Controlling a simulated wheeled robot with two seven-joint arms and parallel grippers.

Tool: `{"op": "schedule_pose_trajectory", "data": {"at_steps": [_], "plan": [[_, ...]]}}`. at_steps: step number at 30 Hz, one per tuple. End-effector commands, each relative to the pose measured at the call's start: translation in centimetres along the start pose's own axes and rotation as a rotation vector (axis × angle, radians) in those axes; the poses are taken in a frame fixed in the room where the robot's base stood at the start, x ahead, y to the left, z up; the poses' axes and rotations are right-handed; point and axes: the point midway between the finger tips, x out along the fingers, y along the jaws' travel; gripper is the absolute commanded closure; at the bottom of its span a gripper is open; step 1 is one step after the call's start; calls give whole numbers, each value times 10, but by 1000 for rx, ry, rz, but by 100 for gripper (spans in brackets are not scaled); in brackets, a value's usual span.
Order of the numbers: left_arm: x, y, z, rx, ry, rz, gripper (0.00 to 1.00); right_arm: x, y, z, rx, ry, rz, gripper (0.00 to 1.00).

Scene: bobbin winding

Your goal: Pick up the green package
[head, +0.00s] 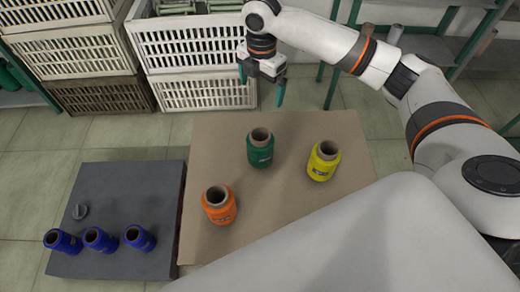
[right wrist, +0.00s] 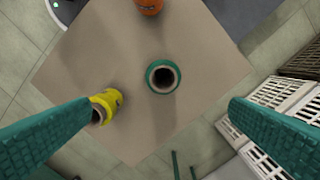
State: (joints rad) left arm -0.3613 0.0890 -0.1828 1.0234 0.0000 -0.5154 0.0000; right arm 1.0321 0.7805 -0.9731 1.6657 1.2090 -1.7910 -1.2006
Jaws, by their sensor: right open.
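The green package (head: 260,148) is a spool of green thread standing upright on the tan board (head: 215,130), between an orange and a yellow spool. In the right wrist view the green package (right wrist: 163,77) is seen from above, between the fingers and farther off. My right gripper (head: 262,85) is open and empty, above and behind the green package, not touching it. Its two teal fingers show wide apart in the right wrist view (right wrist: 160,135). My left gripper is not in view.
An orange spool (head: 219,206) and a yellow spool (head: 323,161) stand on the same board. Stacked crates (head: 190,50) stand behind.

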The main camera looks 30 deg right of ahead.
Motion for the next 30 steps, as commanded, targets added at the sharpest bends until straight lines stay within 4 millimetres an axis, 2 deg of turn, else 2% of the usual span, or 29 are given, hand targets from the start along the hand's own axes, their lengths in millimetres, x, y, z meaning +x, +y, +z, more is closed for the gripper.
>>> {"op": "schedule_pose_trajectory", "data": {"at_steps": [1,5,13,23,30], "plan": [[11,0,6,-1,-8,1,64,17,0,0,0,0,0,0],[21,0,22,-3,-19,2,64,41,0,0,0,0,0,0],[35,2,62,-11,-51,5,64,106,0,0,0,0,0,0],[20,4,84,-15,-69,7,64,137,0,0,0,-1,1,0],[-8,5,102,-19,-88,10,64,178,0,0,1,-1,3,0]]}}
